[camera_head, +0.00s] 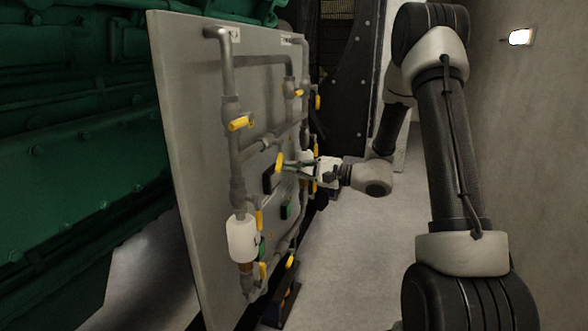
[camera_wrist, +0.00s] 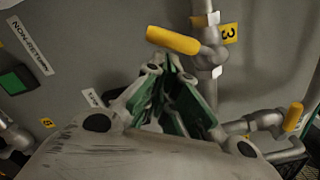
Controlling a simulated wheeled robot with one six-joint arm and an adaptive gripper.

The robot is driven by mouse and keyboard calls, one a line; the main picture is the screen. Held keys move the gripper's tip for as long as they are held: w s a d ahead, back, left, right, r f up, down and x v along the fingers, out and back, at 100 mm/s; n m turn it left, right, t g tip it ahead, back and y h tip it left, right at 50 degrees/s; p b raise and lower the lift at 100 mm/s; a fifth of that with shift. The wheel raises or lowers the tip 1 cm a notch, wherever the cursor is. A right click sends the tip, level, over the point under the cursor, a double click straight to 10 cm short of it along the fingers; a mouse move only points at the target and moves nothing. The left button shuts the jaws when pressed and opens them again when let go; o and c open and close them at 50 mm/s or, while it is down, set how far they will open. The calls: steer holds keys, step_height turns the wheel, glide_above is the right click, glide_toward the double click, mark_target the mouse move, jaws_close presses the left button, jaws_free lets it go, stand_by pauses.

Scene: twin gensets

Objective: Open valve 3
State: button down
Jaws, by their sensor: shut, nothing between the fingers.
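Valve 3 has a yellow lever (camera_wrist: 173,40) at the top middle of the wrist view, beside a yellow tag (camera_wrist: 229,33) marked 3. The lever points left from its grey valve body, roughly crosswise to the upright pipe (camera_wrist: 208,88). My gripper (camera_wrist: 172,65) is shut and empty, its green fingertips together just below the lever in the picture. Whether they touch it cannot be told. In the head view my gripper (camera_head: 289,163) reaches the panel from the right, beside a yellow lever (camera_head: 279,162) that appears to be the same one.
The grey panel (camera_head: 185,110) carries pipes and several other yellow levers, one (camera_head: 240,123) at upper left. Another lever (camera_wrist: 293,116) is right of my gripper in the wrist view. A green button (camera_wrist: 11,81) is at left. The floor (camera_head: 345,255) right of the panel is clear.

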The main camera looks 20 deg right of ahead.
steer(key=shift+s+a+m, duration=0.25)
steer(key=shift+s+m, duration=0.15)
steer(key=shift+m, duration=0.3)
steer(key=s+a+r+m, duration=0.1)
steer(key=m, duration=0.2)
steer(key=s+a+r+m, duration=0.1)
steer(key=m, duration=0.1)
steer(key=s+a+r+m, duration=0.1)
steer(key=s+m, duration=0.1)
steer(key=m, duration=0.1)
steer(key=shift+m, duration=0.3)
stand_by(0.6)
stand_by(0.3)
